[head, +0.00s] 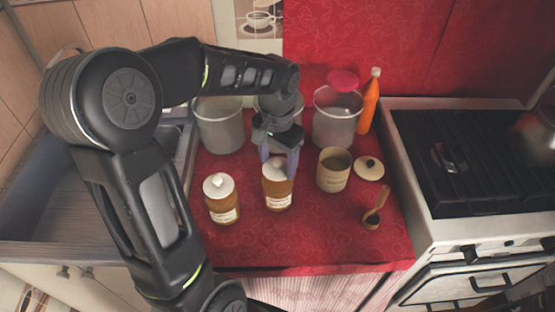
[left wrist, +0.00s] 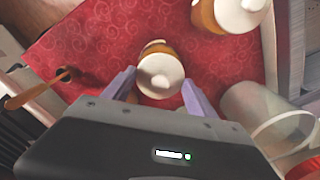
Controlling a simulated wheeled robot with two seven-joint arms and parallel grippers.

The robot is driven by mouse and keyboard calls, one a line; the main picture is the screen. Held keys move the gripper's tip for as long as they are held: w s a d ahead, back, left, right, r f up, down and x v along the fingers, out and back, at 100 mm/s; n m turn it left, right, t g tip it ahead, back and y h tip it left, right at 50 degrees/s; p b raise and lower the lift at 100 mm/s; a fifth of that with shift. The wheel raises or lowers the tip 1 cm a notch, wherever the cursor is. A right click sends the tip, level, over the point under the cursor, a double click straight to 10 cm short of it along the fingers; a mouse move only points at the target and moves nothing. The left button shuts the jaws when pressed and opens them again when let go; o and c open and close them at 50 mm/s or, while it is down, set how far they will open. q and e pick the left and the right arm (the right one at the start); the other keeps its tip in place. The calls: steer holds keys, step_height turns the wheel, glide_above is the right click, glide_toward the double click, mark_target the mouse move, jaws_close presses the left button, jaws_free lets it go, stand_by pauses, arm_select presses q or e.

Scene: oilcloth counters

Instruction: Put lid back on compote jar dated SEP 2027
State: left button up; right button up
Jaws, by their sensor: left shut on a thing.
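Two amber jars with white labels stand on the red cloth: a left jar (head: 223,210) with a white knobbed lid (head: 218,186), and a middle jar (head: 278,195). My left gripper (head: 279,165) is over the middle jar, pointing down, its fingers shut on a white lid (left wrist: 160,76). The lid is at the top of the middle jar, whose amber rim also shows in the left wrist view (left wrist: 156,47). I cannot tell whether the lid is seated or just above the rim. The label dates are too small to read. My right gripper is not in view.
A beige open canister (head: 333,173) stands right of the middle jar, its cream lid (head: 369,169) beside it. A wooden scoop (head: 375,210) lies in front. Large pots (head: 219,128), an orange bottle (head: 369,102) and a stove (head: 460,165) surround. The cloth's front is clear.

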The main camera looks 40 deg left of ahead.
arm_select(q)
steer(key=o, duration=1.6)
steer(key=shift+r, duration=0.1)
steer(key=shift+r+p, duration=2.75)
steer(key=shift+r, duration=0.7)
jaws_close()
